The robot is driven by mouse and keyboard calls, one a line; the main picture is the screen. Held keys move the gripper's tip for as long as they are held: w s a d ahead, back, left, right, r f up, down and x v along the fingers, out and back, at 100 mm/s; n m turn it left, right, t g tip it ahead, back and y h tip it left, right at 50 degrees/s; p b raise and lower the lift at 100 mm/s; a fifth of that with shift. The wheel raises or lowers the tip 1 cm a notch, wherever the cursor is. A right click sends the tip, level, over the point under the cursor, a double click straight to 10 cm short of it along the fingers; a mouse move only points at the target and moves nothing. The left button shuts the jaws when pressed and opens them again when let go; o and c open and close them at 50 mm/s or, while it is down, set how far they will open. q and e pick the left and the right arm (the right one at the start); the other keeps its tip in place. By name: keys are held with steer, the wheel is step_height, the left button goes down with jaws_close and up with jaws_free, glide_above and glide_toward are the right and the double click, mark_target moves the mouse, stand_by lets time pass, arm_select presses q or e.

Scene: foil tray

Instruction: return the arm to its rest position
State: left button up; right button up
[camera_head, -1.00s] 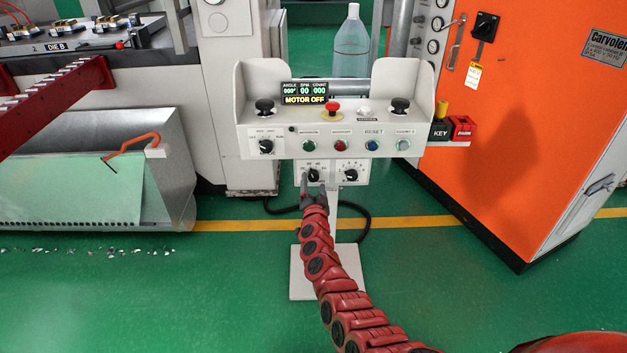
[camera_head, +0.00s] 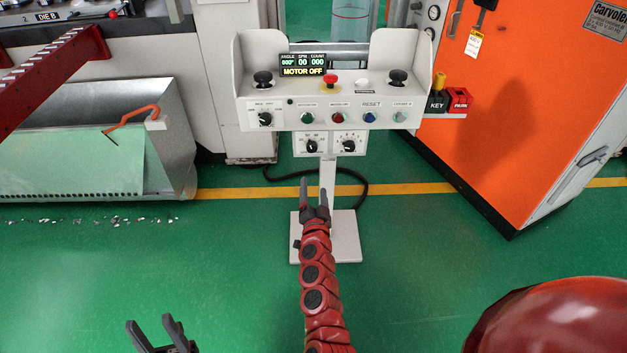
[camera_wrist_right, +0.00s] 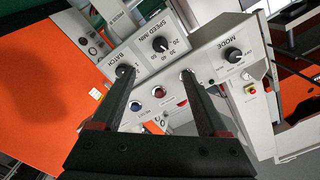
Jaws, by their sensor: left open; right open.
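My right gripper (camera_head: 313,190) is at the end of the red arm in the middle of the head view. Its two dark fingers are apart, and nothing shows between them. It appears below the lower dials of the control panel (camera_head: 352,92), in front of the panel's stand. In the right wrist view its fingers (camera_wrist_right: 157,78) are spread, with the panel's BATCH, SPEED and MODE knobs beyond them. My left gripper (camera_head: 151,325) shows at the bottom left of the head view, open and empty above the green floor. Its arm is out of view.
The panel's pale stand base (camera_head: 345,238) is on the floor. An orange cabinet (camera_head: 525,125) stands right. A metal chute (camera_head: 170,150) with an orange-handled tool (camera_head: 130,117) is left. Black cable (camera_head: 355,178) curves behind the stand. The front floor is mostly clear.

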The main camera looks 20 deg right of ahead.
steer(key=shift+s+a, duration=0.1)
steer(key=shift+s, duration=0.2)
